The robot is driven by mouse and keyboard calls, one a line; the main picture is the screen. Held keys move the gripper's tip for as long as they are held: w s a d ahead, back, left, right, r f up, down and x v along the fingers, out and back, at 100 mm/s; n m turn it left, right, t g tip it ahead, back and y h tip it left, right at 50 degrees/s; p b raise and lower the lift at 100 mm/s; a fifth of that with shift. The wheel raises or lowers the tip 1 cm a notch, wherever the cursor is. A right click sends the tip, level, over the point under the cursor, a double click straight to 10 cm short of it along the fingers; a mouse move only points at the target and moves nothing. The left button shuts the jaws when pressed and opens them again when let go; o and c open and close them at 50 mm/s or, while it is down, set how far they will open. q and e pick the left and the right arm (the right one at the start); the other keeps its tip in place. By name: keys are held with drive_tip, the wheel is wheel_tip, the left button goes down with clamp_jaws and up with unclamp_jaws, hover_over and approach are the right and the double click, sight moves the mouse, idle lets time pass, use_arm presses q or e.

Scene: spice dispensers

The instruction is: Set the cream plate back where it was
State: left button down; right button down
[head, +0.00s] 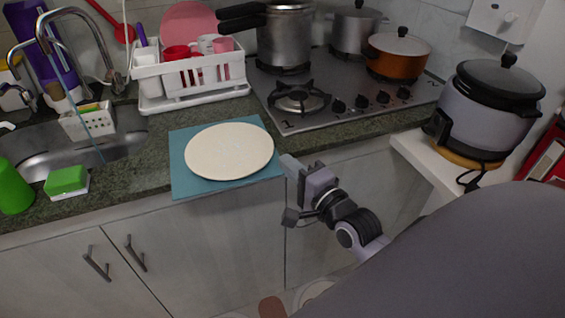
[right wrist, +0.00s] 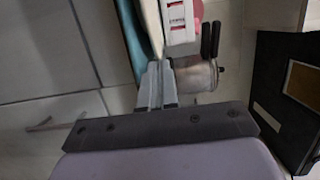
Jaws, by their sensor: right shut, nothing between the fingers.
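The cream plate (head: 229,150) lies flat on a teal mat (head: 189,186) on the counter, between the sink and the stove. My right gripper (head: 287,163) is just to the right of the mat's front right corner, apart from the plate. Its fingers are shut with nothing between them. In the right wrist view the shut fingers (right wrist: 157,75) point toward the edge of the teal mat (right wrist: 131,35); a strip of the cream plate (right wrist: 151,22) shows beside it. My left gripper is not in view.
A white dish rack (head: 192,77) with cups stands behind the plate. The stove (head: 345,92) with pots is at the right back. The sink (head: 85,152) and a green sponge (head: 67,180) are at the left. A rice cooker (head: 488,113) stands on a white ledge at the right.

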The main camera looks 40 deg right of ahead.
sight(265, 164)
drive_tip(key=shift+w+a, duration=0.6)
drive_tip(key=shift+a, duration=0.05)
drive_tip(key=shift+w+a+p, duration=0.25)
drive_tip(key=shift+w+p, duration=0.05)
drive_tip(key=shift+w+a+p, duration=0.3)
drive_tip(key=shift+w+a, duration=0.7)
drive_tip(key=shift+a, duration=0.05)
drive_tip(key=shift+d, duration=0.1)
